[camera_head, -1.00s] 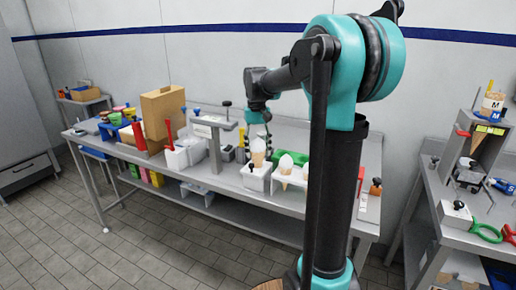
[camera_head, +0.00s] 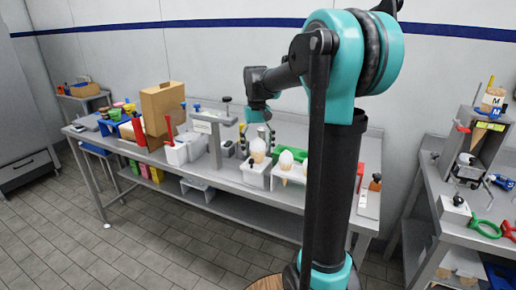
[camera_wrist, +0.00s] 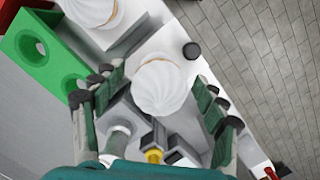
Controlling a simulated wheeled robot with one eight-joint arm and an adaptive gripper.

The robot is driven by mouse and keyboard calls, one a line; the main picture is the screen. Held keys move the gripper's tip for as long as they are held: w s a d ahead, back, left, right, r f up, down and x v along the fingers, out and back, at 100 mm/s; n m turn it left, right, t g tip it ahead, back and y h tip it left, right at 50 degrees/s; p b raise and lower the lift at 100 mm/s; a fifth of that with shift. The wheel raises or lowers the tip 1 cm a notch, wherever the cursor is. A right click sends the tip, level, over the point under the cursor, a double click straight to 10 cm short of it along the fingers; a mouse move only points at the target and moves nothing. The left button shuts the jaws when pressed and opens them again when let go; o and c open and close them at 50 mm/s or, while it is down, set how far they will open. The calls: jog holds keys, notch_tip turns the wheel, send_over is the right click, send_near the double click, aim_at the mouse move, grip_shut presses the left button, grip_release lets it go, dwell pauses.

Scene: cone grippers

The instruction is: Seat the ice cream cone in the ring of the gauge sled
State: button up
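The ice cream cone, topped by a white swirl (camera_wrist: 165,92), stands upright at the white block with a black knob (camera_head: 254,179), which looks like the gauge sled. The swirl also shows in the head view (camera_head: 258,147). The ring is hidden under the swirl, so I cannot tell how deep the cone sits. My gripper (camera_wrist: 158,84) is open above it, with one finger on each side and a visible gap to the swirl. My gripper also shows in the head view (camera_head: 259,134).
A green block with holes (camera_wrist: 22,42) is at the left in the wrist view. A grey post stand (camera_head: 215,145) is close on the left. The bench's front edge is near.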

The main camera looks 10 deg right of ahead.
jog(key=r, duration=0.4)
jog(key=w+r, duration=0.1)
jog(key=r, duration=0.7)
jog(key=shift+w, duration=0.25)
